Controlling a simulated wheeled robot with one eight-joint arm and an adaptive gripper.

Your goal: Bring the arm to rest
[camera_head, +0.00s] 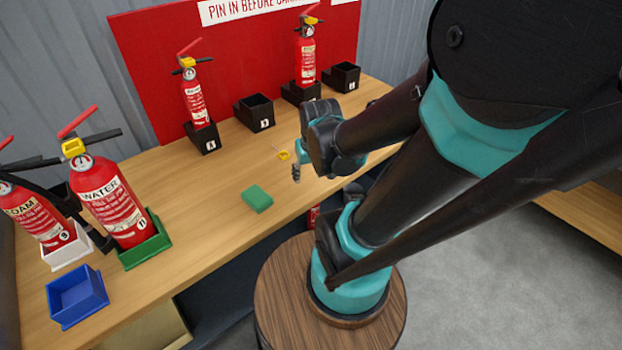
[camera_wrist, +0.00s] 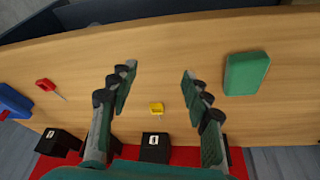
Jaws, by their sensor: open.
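My gripper (camera_head: 297,172) hangs over the wooden table, at the end of my bent arm. In the wrist view its two fingers (camera_wrist: 158,74) are spread apart with nothing between the tips. A small yellow pin (camera_wrist: 157,108) lies on the table below, seen between the fingers; it also shows in the head view (camera_head: 284,155) just beside the gripper. The arm hides part of the table's right side.
A green block (camera_head: 257,197) lies on the table (camera_head: 215,225). Extinguishers stand at left, including WATER (camera_head: 112,205) in a green holder, near an empty blue tray (camera_head: 77,297). Black holders line the red board, two with extinguishers. A red pin (camera_wrist: 45,85) lies on the table.

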